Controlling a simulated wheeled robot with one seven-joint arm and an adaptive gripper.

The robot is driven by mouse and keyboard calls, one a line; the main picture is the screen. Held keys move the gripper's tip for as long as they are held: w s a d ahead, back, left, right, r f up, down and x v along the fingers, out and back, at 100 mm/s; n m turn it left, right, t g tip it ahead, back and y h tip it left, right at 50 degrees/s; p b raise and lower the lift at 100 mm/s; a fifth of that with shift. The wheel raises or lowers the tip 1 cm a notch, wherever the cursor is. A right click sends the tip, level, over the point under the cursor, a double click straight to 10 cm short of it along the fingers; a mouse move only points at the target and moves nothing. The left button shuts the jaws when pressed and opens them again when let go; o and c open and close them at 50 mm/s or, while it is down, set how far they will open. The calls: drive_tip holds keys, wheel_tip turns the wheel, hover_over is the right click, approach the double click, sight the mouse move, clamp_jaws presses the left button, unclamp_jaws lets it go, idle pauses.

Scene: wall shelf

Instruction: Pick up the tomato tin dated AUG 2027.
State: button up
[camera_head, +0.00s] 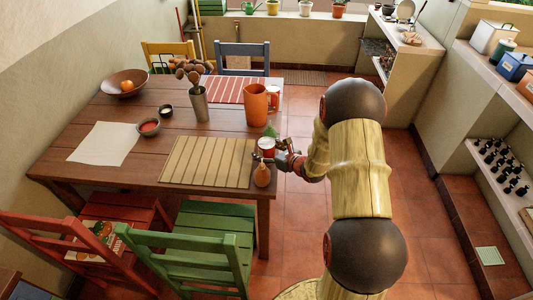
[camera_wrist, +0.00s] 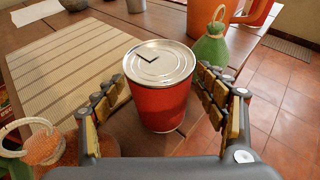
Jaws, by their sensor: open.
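A red tin with a silver lid (camera_wrist: 160,108) stands upright on the table between the fingers of my gripper (camera_wrist: 160,82). Its lid has a dark angular mark, and I see no readable date on it. My gripper is open, with one finger on each side of the tin; I cannot tell if they touch it. In the head view the tin (camera_head: 267,143) stands near the table's right edge, with my gripper (camera_head: 274,157) at it. A second red-and-white tin (camera_head: 273,95) stands farther back, beside the orange jug; its date cannot be read.
A green looped object (camera_wrist: 211,48) stands close behind the tin, and a brown-orange one (camera_head: 262,176) in front. The orange jug (camera_head: 255,104) stands behind. A striped mat (camera_head: 208,162) lies left on the table (camera_head: 100,108). Chairs, including a green one (camera_head: 205,235), line the near side.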

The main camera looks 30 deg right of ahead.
drive_tip(key=shift+c, duration=0.5)
drive_tip(key=c, duration=1.5)
drive_tip(key=shift+r, duration=0.1)
drive_tip(key=shift+c, duration=0.2)
